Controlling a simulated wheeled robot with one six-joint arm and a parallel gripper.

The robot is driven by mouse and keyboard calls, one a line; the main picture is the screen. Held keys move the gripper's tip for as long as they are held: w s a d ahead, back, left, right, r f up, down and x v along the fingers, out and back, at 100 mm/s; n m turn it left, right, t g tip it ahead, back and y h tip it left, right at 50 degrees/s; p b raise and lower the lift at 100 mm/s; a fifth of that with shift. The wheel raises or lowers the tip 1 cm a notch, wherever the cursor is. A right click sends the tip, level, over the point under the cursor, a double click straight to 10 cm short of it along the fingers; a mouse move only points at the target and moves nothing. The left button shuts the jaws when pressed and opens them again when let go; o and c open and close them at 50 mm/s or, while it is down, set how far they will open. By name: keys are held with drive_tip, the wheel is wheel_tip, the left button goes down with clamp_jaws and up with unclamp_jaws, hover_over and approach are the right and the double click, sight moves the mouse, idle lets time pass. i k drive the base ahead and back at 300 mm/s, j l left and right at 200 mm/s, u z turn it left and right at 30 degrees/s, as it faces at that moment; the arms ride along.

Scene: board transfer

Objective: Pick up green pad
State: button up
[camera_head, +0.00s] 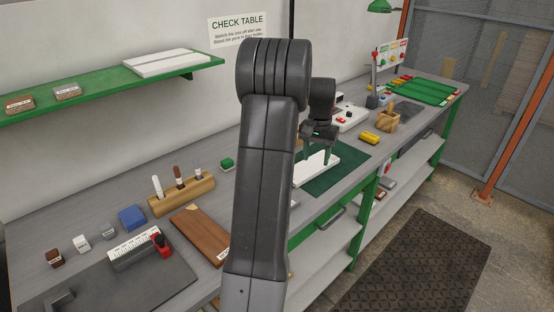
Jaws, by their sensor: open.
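A small green pad (227,164) lies on the grey bench, left of my arm and behind the wooden block with pens. My gripper (319,155) points down to the right of my arm, over a white board (316,168) on a dark green mat (349,160). It is open, with its fingers apart, and nothing shows between them. Whether the fingertips touch the board cannot be told. The green pad is well to the left of my gripper. My arm hides the middle of the bench between them.
A wooden pen block (181,196), blue block (132,218), brown board (203,233) and red-and-white tool (160,243) stand at left. A yellow object (369,138) and wooden block (388,122) stand right of the mat. A green shelf (105,84) hangs above the bench.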

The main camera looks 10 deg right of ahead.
sight(227, 164)
drive_tip(key=i+l, duration=0.15)
drive_tip(key=l, duration=0.25)
drive_tip(key=i+l, duration=0.15)
drive_tip(key=l, duration=0.2)
drive_tip(key=i+l+u, duration=0.1)
drive_tip(key=l+u, duration=0.2)
drive_tip(key=i+l+u, duration=0.1)
drive_tip(key=l+u, duration=0.5)
drive_tip(key=l, duration=0.2)
drive_tip(key=u, duration=1)
